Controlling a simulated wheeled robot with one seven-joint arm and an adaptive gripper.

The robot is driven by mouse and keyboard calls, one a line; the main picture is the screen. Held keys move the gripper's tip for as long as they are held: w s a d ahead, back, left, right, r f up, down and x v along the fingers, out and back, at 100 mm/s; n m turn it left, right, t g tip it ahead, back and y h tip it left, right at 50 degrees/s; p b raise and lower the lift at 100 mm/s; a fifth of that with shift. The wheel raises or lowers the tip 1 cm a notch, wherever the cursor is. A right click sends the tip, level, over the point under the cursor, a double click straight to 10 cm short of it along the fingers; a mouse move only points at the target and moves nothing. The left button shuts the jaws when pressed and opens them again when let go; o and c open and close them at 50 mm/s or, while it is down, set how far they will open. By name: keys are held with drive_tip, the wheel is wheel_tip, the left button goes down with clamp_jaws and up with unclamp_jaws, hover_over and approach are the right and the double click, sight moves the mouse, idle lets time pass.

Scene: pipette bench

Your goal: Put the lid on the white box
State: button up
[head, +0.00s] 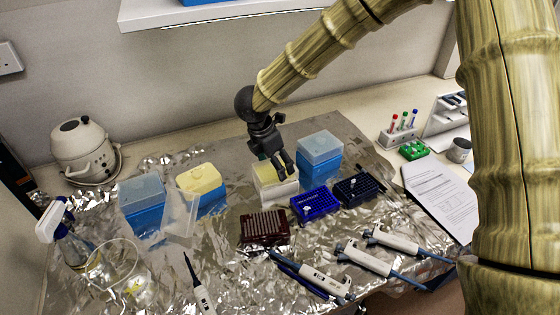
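The white box (277,194) stands on the foil near the middle of the bench in the head view, with a pale yellow top surface (264,173). My gripper (284,168) points down at the right part of its top; its fingertips overlap the box in the picture, and I cannot tell whether they touch it. The gap between the fingers is too small to judge, and I see no clear object in them. A clear, lid-like piece (181,216) stands tilted on the foil at the left, beside a blue box with a yellow top (203,184).
Lidded blue boxes stand left (142,206) and right (320,158) of the white box. Dark red (264,228), blue (314,204) and navy (359,189) racks sit close in front. Several pipettes (368,258) lie at the front. A spray bottle (67,238) stands at left.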

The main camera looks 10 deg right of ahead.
sight(266, 171)
drive_tip(key=shift+s+f, duration=0.1)
drive_tip(key=shift+f, duration=0.1)
drive_tip(key=shift+f, duration=0.15)
drive_tip(key=shift+c, duration=0.7)
drive_tip(key=o, duration=1.2)
drive_tip(key=v, duration=1.2)
